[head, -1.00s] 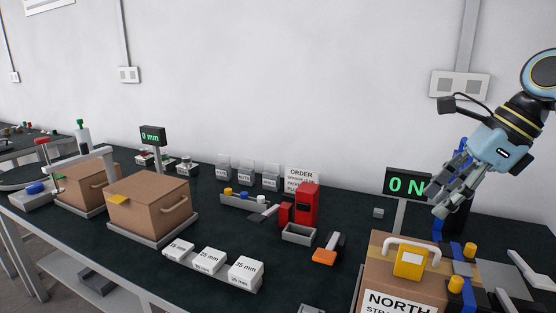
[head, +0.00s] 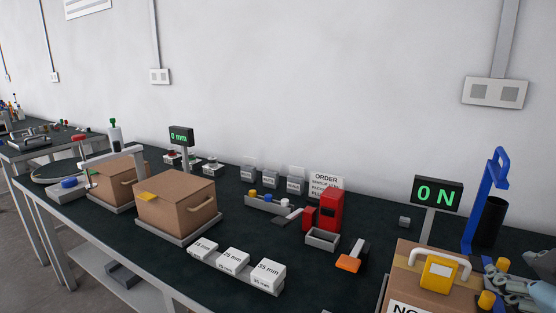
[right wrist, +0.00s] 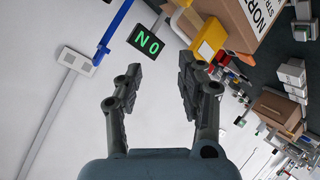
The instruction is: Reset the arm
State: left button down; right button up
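My right gripper (head: 505,284) shows partly at the lower right edge of the head view, beside the cardboard box marked NORTH (head: 410,285). In the right wrist view my right gripper (right wrist: 158,70) has its two fingers apart with nothing between them. The rest of my right arm is mostly outside the head view. My left gripper is in neither view.
A display reading 0 N (head: 437,193) and a blue stand (head: 490,195) are behind. Brown boxes (head: 176,205), white blocks (head: 233,260) and a red device (head: 329,209) occupy the dark bench.

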jog(key=s+a+f+m+g+y, duration=0.25)
jog(key=s+f+g, duration=0.2)
jog(key=s, duration=0.35)
jog(key=s+a+f+m+g+y, duration=0.1)
jog(key=s+a+f+g, duration=0.35)
jog(key=s, duration=0.25)
notch_tip(320, 180, down, 32)
jog(key=s+d+b, duration=0.2)
jog(key=d+b, duration=0.1)
jog(key=b, duration=0.3)
jog(key=s+f+g+b, duration=0.1)
jog(key=s+f+b, duration=0.3)
jog(key=s+f, duration=1.5)
notch_tip(320, 180, down, 3)
jog(key=shift+d+g+b, duration=0.4)
jog(key=shift+d, duration=0.05)
